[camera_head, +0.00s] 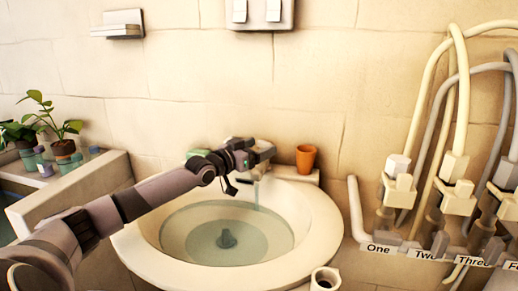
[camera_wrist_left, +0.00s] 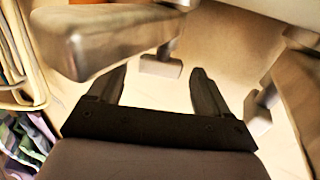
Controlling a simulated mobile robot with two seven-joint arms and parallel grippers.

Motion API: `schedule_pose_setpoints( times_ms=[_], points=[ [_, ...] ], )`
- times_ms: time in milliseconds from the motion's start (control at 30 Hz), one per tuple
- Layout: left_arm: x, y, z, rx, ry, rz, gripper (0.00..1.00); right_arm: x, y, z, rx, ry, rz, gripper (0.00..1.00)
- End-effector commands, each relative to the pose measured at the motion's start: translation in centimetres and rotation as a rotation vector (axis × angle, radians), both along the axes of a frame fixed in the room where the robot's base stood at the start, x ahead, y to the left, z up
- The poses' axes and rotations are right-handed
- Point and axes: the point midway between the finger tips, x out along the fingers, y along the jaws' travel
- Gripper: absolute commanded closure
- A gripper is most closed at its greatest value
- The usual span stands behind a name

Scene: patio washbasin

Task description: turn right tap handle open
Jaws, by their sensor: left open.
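My left arm reaches across the basin, and my left gripper (camera_head: 240,182) is at the tap (camera_head: 264,151) on the basin's back rim. In the left wrist view the gripper's two dark fingers (camera_wrist_left: 160,84) stand apart. A small grey handle-like piece (camera_wrist_left: 160,67) on a stem shows beyond and between the fingertips; I cannot tell whether they touch it. A large grey metal tap part (camera_wrist_left: 100,42) lies above the left finger. A similar small piece (camera_wrist_left: 258,112) is right of the right finger. I cannot tell which is the right handle. My arm hides much of the tap.
The round basin (camera_head: 325,228) holds water, and a thin bluish stream (camera_head: 256,195) shows below the tap. An orange cup (camera_head: 305,159) stands right of the tap. A white cup (camera_head: 325,279) is in front. Labelled hoses (camera_head: 455,160) are on the right, plants (camera_head: 62,146) on the left.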

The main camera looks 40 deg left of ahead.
Motion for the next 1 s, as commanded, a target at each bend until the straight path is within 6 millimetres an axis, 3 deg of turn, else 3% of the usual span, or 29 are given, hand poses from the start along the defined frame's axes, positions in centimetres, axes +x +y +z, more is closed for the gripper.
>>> schedule_pose_setpoints(
  times_ms=[533, 567, 700, 733, 1000],
  points=[
    [0.8, 0.02, 0.05, 0.001, -0.001, 0.001, 0.21, 0.17, 0.08, 0.09, 0.003, -0.003, -0.001, 0.69],
    [0.8, 0.02, 0.05, 0.001, -0.001, 0.001, 0.25, 0.17, 0.08, 0.09, 0.004, -0.003, 0.0, 0.69],
    [0.8, 0.01, 0.05, 0.001, -0.001, 0.001, 0.7, 0.17, 0.11, 0.1, 0.004, -0.003, 0.0, 0.69],
    [0.8, 0.01, 0.05, 0.0, -0.001, 0.001, 0.78, 0.17, 0.11, 0.11, 0.004, -0.004, 0.0, 0.69],
    [0.82, -0.06, 0.17, -0.002, -0.001, 0.004, 0.77, 0.19, 0.12, 0.52, 0.003, -0.005, 0.001, 0.69]
  ],
)
